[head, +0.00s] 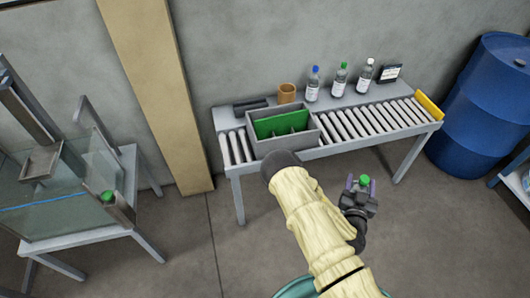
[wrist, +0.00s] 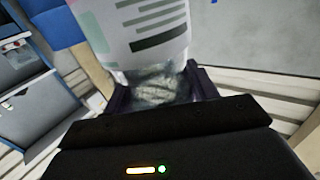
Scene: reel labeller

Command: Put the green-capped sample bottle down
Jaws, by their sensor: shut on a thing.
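My gripper (head: 360,185) is in front of the roller table, shut on a green-capped sample bottle (head: 365,181). In the head view only the green cap shows clearly between the fingers. The wrist view shows the held bottle (wrist: 135,25) close up, with a white printed label and a clear, glassy part between the dark fingers of my gripper (wrist: 160,90). Its cap is outside the wrist view. Another green-capped bottle (head: 340,80) stands upright on the table's back ledge, between a blue-capped bottle (head: 313,85) and a white-capped bottle (head: 365,76).
Rollers right of the crate are clear, up to a yellow end stop (head: 429,106). A brown cup (head: 287,93) and a dark label stand (head: 390,74) are on the ledge. A blue drum (head: 487,105) stands right.

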